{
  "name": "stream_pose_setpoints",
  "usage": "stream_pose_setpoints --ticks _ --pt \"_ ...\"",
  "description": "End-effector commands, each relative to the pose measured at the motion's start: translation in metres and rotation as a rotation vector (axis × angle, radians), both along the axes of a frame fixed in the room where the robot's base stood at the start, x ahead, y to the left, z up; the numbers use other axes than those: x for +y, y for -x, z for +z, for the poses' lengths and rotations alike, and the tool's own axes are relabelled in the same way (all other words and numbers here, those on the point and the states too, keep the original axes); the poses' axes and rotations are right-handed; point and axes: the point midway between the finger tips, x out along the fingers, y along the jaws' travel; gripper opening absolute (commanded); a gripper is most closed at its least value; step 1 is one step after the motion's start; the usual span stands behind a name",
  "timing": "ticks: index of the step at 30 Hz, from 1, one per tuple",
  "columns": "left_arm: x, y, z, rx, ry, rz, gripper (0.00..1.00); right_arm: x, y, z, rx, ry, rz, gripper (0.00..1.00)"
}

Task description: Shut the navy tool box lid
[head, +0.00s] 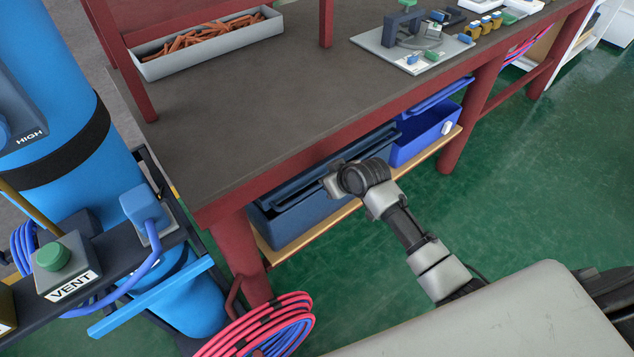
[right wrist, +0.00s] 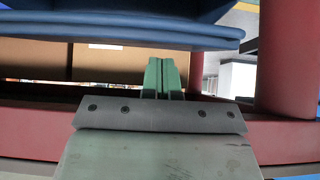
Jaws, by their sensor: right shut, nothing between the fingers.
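The navy tool box (head: 300,218) sits on the low wooden shelf under the bench, partly hidden by the bench top and my right arm. Its navy lid (head: 300,186) appears raised at a slant above the box; how far it is open is hard to tell. My right gripper (head: 330,184) is at the front of the box, close to the lid edge; touching or apart cannot be told. In the right wrist view its green fingers (right wrist: 163,77) are together and empty, below a dark blue panel (right wrist: 120,30) that looks like the lid. My left gripper is out of view.
A brighter blue box (head: 424,134) with a raised lid stands to the right on the shelf (head: 310,233). A red bench leg (head: 238,250) stands at the left. Hose coils (head: 262,325) and a cart with a VENT button (head: 53,257) are nearby. Green floor is clear at right.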

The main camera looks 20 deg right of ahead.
Motion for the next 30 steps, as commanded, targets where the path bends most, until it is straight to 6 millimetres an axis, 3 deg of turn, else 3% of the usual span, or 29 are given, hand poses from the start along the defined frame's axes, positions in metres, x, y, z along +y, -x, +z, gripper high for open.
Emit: stream_pose_setpoints --ticks 6,12,25,30 --pt "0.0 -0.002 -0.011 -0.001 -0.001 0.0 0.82 0.01 -0.026 -0.031 0.0 -0.002 -0.001 0.0" --pt "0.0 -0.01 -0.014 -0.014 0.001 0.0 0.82 0.014 -0.038 -0.043 -0.001 -0.001 -0.001 0.0" --pt "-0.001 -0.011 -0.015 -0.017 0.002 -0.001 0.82 0.014 -0.039 -0.048 0.0 0.001 -0.001 0.0" --pt "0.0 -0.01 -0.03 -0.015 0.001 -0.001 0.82 0.011 -0.032 -0.081 0.004 0.002 -0.001 0.0"
